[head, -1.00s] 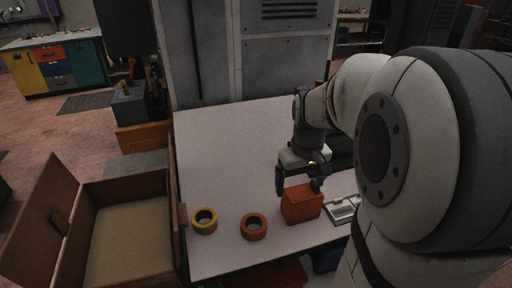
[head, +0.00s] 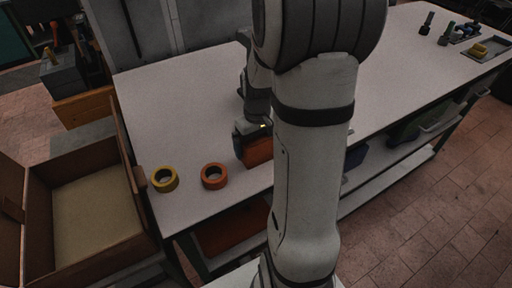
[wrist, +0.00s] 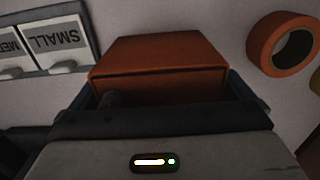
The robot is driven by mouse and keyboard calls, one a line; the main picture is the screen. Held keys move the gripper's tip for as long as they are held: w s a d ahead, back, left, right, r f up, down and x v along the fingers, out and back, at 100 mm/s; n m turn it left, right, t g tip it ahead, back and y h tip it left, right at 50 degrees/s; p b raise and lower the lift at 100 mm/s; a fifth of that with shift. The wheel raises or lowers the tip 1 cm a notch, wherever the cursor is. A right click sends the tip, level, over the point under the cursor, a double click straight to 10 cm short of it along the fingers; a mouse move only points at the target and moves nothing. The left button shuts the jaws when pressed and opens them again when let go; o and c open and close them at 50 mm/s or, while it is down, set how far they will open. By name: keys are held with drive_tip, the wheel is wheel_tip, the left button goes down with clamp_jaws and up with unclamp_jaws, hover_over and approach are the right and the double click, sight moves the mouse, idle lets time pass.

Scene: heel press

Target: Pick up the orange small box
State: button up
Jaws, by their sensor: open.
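The orange small box (head: 258,151) stands on the white table (head: 190,119), partly hidden behind my arm in the head view. In the wrist view the orange box (wrist: 160,62) lies straight ahead, with its top and near face showing. My gripper (head: 252,133) is lowered at the box. In the wrist view my open gripper (wrist: 168,97) has one finger on each side of the box. Whether the fingers touch its sides cannot be told.
An orange tape roll (head: 214,176) and a yellow tape roll (head: 164,179) lie left of the box. An open brown carton (head: 131,224) stands beyond the table's left edge. A plate labelled SMALL (wrist: 69,40) lies beside the box. Tools and a tray (head: 487,50) are at the far right.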

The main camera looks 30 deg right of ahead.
drive_tip(key=shift+c, duration=0.3)
drive_tip(key=c, duration=0.6)
drive_tip(key=shift+r, duration=0.1)
drive_tip(key=shift+c, duration=0.2)
